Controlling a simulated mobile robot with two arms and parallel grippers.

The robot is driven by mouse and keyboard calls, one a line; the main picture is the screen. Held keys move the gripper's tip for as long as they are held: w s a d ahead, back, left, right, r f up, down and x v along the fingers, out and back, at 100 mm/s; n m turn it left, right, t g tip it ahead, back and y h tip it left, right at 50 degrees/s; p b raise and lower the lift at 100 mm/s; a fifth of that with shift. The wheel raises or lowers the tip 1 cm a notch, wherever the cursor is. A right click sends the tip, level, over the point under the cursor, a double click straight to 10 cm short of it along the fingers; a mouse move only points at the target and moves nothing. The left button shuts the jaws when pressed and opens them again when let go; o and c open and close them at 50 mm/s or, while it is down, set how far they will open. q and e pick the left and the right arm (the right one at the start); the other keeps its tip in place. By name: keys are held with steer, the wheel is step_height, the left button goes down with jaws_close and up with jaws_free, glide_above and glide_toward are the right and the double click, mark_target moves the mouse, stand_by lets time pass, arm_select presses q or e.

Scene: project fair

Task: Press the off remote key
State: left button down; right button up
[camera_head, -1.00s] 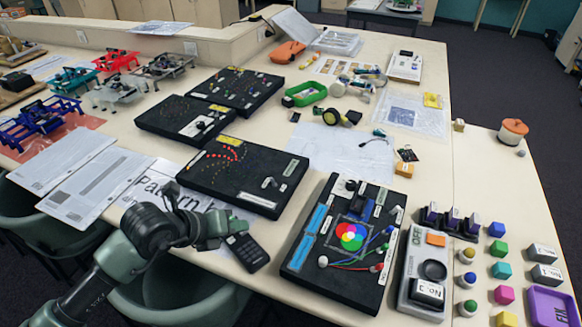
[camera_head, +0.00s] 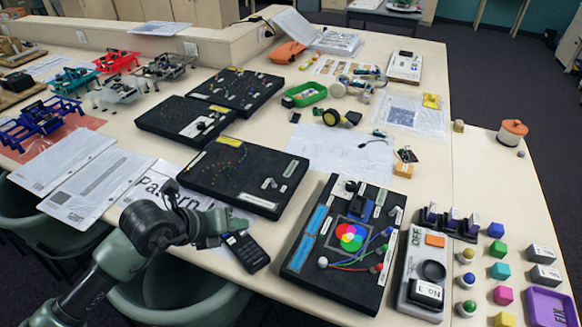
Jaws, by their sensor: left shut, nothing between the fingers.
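The black remote (camera_head: 249,254) lies near the front edge of the table, with several small keys on its face. Which key is the off key is too small to tell. My left gripper (camera_head: 236,236) is shut and empty, its tips at the upper left end of the remote. Whether the tips touch a key cannot be told, because the gripper hides that end. The black board (camera_head: 240,178) behind the remote has a ring of small lights, and they look dark. My right gripper is not in view.
A black board with coloured discs (camera_head: 340,245) stands right of the remote. A grey box marked OFF (camera_head: 407,270) is further right. Printed sheets (camera_head: 95,190) lie left of my arm. A chair (camera_head: 185,290) is below the table's front edge.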

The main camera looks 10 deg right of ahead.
mark_target(241, 237)
arm_select(q)
step_height(241, 237, up, 6)
steer(key=p, duration=0.3)
steer(key=shift+p, duration=0.4)
stand_by(0.5)
